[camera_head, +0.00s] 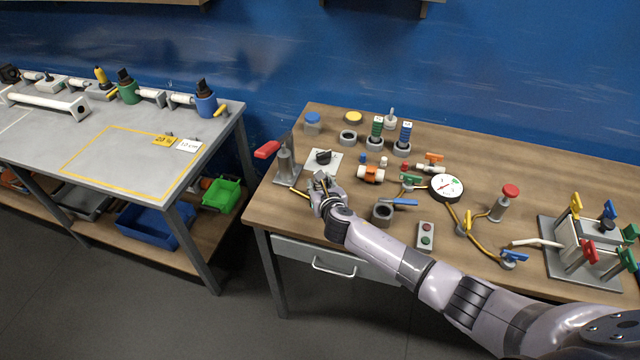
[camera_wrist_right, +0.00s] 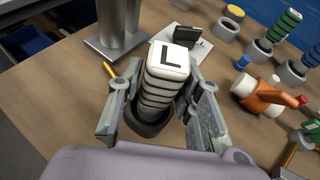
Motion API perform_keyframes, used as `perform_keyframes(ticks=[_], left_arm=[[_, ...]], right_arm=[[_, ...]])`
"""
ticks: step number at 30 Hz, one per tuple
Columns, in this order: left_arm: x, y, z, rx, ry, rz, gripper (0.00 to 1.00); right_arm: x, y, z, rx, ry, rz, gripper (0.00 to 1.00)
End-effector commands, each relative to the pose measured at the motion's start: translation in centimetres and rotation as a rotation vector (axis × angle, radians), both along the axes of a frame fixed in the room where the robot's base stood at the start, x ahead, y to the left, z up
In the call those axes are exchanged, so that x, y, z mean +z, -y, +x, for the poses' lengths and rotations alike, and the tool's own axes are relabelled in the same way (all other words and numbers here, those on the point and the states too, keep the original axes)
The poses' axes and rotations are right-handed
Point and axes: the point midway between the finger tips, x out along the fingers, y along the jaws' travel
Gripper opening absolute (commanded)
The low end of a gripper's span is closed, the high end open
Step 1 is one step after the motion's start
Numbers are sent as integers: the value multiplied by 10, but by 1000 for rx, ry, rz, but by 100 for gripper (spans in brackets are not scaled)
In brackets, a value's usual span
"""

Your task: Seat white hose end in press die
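My right gripper (camera_head: 322,188) is near the front left of the wooden bench. In the right wrist view its fingers (camera_wrist_right: 165,105) stand on both sides of the white hose end (camera_wrist_right: 165,80), a ribbed white piece with a flat top marked L and a dark collar at its lower end. It appears clasped between them; the finger contact is partly hidden. The press (camera_head: 285,165), a grey post with a red lever, stands just left of the gripper. Its base also shows in the wrist view (camera_wrist_right: 105,48). I cannot make out the die. My left gripper is not in view.
Green (camera_head: 376,128) and blue (camera_head: 404,134) ribbed pieces stand in holders behind; an empty holder (camera_head: 348,138) is beside them.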

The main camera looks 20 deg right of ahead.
Motion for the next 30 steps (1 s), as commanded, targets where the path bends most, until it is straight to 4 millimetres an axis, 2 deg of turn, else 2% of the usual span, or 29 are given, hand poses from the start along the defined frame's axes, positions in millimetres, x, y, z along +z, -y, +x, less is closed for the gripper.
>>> perform_keyframes(ticks=[6,19,23,30], left_arm=[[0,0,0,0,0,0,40],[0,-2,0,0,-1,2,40],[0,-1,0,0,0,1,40],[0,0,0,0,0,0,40]], right_arm=[[0,0,0,0,0,0,49],[1,0,-6,-1,-1,-1,49],[7,-1,-19,2,0,-1,49],[22,-4,-56,2,-1,0,49]])
